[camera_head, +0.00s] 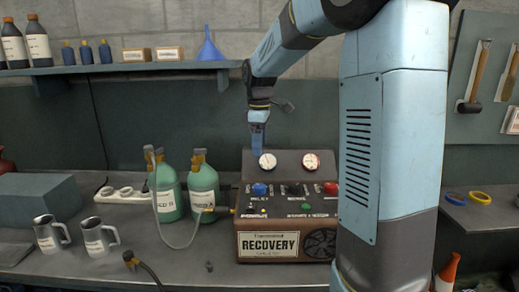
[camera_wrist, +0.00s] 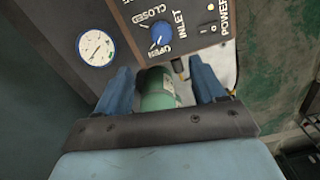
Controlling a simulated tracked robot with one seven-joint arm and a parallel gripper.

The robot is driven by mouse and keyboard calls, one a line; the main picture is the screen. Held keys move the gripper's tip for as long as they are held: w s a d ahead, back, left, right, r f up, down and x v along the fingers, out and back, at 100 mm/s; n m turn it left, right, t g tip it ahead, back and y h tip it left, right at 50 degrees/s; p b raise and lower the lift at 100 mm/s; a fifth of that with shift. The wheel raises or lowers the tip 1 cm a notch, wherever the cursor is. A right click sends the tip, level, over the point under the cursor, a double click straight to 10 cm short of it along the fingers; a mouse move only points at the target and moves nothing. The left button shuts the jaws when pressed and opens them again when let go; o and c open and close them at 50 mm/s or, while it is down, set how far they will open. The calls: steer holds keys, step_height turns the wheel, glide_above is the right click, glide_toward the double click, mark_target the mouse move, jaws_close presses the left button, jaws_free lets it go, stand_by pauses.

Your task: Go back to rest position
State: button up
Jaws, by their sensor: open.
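My gripper (camera_head: 258,135) hangs fingers-down over the back left of the recovery machine (camera_head: 268,245) in the head view. In the wrist view my gripper (camera_wrist: 165,85) has its two blue fingers apart with nothing held between them. Beyond the fingers show a green bottle (camera_wrist: 158,88) and the machine's panel with a blue inlet knob (camera_wrist: 161,33) and a white gauge (camera_wrist: 95,48). In the head view the machine has two gauges, a blue knob (camera_head: 260,189) and a red knob (camera_head: 331,188).
Two green bottles (camera_head: 203,188) stand left of the machine, with a clear hose (camera_head: 178,243) at them. Two metal mugs (camera_head: 97,238) and a grey block (camera_head: 38,200) are further left. A shelf (camera_head: 130,68) with bottles and a blue funnel (camera_head: 209,46) runs above. Tools hang at right.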

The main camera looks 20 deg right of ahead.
steer(key=shift+s, duration=0.1)
stand_by(0.3)
steer(key=s+r+m+t, duration=0.2)
steer(key=s+m+t, duration=0.3)
steer(key=s+m, duration=0.7)
steer(key=s, duration=1.6)
steer(key=shift+s+a+r+t, duration=0.15)
steer(key=shift+s+a+t, duration=0.05)
steer(key=shift+a+t, duration=0.1)
